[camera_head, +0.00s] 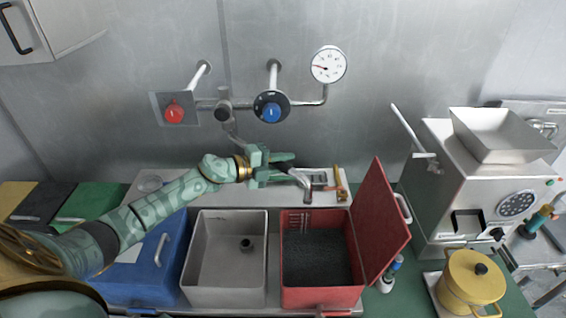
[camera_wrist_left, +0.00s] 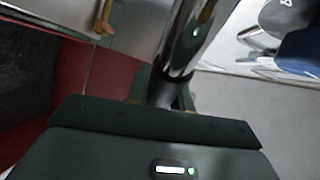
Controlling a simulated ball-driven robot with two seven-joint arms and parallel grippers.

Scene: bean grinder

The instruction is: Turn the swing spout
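The chrome swing spout (camera_head: 231,127) comes down from the wall pipe below a round dark fitting and passes behind my left gripper. Its curved outlet end (camera_head: 302,181) shows to the right, over the ledge behind the bins. My left gripper (camera_head: 288,168) reaches in from the left, its two fingers apart, one above the other, pointing right. In the left wrist view the shiny spout tube (camera_wrist_left: 183,50) runs down between the fingers. I cannot tell whether a finger touches it. My right gripper is not in view.
A red knob (camera_head: 174,113), blue knob (camera_head: 271,112) and gauge (camera_head: 328,65) are on the wall. Below stand a blue bin (camera_head: 118,275), a grey bin (camera_head: 212,291) and a red bin (camera_head: 303,297) with its lid (camera_head: 377,220) raised. A grinder (camera_head: 450,190) and yellow pot (camera_head: 466,288) are right.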

